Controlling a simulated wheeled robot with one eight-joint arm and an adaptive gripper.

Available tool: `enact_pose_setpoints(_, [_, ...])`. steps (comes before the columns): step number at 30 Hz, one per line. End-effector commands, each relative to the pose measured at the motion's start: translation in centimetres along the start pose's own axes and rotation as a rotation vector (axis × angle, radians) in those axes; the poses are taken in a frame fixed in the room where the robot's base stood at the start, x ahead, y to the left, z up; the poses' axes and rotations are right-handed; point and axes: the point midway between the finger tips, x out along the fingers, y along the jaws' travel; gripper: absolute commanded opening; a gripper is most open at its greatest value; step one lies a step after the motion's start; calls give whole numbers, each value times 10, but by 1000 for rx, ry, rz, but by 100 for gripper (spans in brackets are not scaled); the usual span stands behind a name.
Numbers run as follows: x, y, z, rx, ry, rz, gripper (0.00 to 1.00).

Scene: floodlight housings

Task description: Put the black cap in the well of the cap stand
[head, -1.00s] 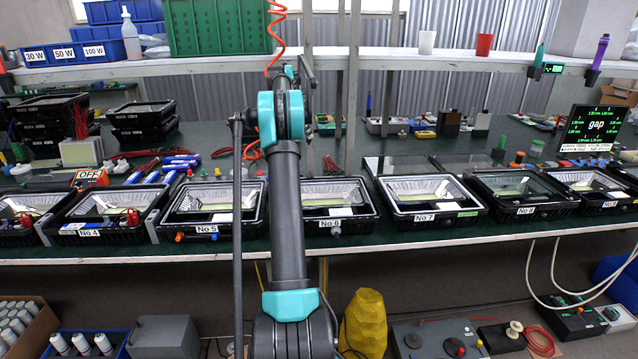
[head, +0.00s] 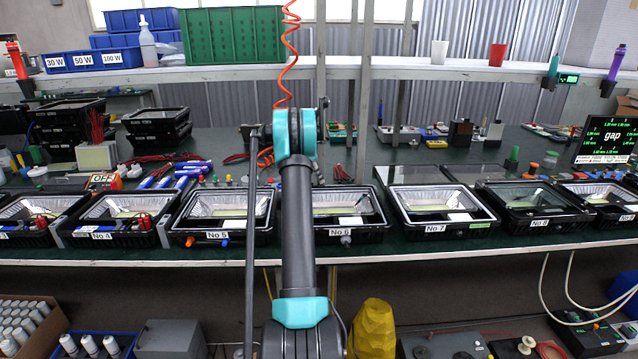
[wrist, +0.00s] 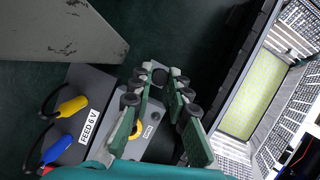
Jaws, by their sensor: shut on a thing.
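My gripper (wrist: 160,76) shows in the wrist view with its two green fingers converging. A small dark round thing, which looks like the black cap (wrist: 160,74), sits between the fingertips, and the jaws are shut on it. A grey block with a small label and a yellow ring (wrist: 136,129) lies below, partly hidden by the fingers. I cannot tell whether it is the cap stand, and I see no well clearly. In the head view my arm hides the gripper.
A grey box labelled FEED 6 V (wrist: 92,128) with yellow and blue plugs is left of the fingers. A floodlight housing (wrist: 252,82) is close on the right. In the head view, a row of housings, including No 7 (head: 437,229), lines the bench front. A shelf (head: 420,72) crosses above.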

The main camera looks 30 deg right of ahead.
Motion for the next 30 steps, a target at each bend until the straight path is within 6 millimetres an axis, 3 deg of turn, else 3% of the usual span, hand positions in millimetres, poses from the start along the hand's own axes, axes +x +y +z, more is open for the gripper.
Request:
enact_pose_setpoints(5, [22, 0, -9, 0, 0, 0, 0])
enact_pose_setpoints(16, [25, 0, -10, 0, 0, 0, 0])
enact_pose_setpoints(17, [25, 0, -10, 0, 0, 0, 20])
enact_pose_setpoints(21, [25, 0, -10, 0, 0, 0, 37])
enact_pose_setpoints(30, [24, 0, -10, 0, 0, 0, 37])
